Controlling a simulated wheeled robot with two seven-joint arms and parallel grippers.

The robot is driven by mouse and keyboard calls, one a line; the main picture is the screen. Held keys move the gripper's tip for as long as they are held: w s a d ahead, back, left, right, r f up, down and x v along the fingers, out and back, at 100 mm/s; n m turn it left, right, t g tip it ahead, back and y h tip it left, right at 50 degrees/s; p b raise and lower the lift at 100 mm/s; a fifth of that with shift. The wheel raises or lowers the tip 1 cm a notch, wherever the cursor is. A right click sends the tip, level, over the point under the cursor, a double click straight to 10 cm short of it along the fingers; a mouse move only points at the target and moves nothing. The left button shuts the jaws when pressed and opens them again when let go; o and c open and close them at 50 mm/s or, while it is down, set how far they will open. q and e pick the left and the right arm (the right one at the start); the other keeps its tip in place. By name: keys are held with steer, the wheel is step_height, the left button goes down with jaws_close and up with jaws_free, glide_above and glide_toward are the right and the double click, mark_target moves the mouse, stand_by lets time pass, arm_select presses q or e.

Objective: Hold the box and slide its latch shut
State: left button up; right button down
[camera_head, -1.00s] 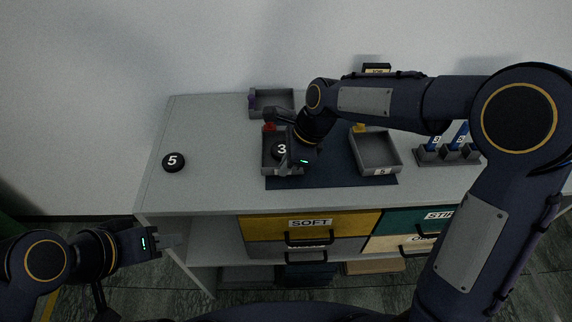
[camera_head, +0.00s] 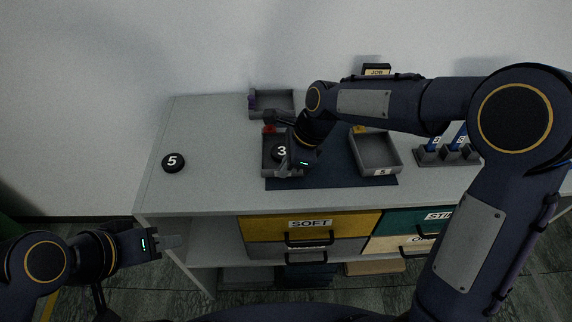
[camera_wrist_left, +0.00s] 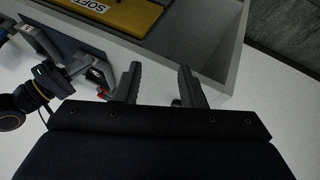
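No lidded box or latch can be made out clearly; the box-like things are small open grey trays. One grey tray (camera_head: 267,163) on the dark mat holds a black disc marked 3 (camera_head: 280,151), with a red piece (camera_head: 268,128) at its back edge. My right gripper (camera_head: 284,168) points down at this tray beside the disc. Its fingers are partly hidden, and I cannot tell whether they grip anything. My left gripper (camera_head: 171,242) is off the counter's front left, empty. In the left wrist view its fingers (camera_wrist_left: 162,84) are apart.
Another grey tray (camera_head: 394,165) with a yellow piece stands right on the mat (camera_head: 328,173). A third tray (camera_head: 286,113) is behind. A black disc marked 5 (camera_head: 173,162) lies at left. A rack (camera_head: 428,157) stands right. Drawers (camera_head: 270,229) are below. The counter's left is mostly clear.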

arm_select(q)
steer(key=shift+w+d+r+n, duration=0.1)
steer(key=shift+w+d+n, duration=0.1)
steer(key=shift+n, duration=0.1)
steer(key=c, duration=0.5)
steer(key=w+n, duration=0.1)
steer(key=w+d+n+g+h, duration=0.1)
steer(key=w+d+r+n+h, duration=0.1)
steer(key=w, duration=0.1)
steer(key=shift+d+n+g, duration=0.1)
steer(key=shift+n+g, duration=0.2)
steer(key=shift+n, duration=0.1)
jaws_close()
steer(key=w+f+n+t+h, duration=0.1)
steer(key=w+n+h, duration=0.7)
steer(key=w+n, duration=0.9)
steer(key=w+t, duration=0.1)
steer(key=w, duration=0.3)
steer(key=shift+d+f+t, duration=0.3)
steer(key=shift+t, duration=0.1)
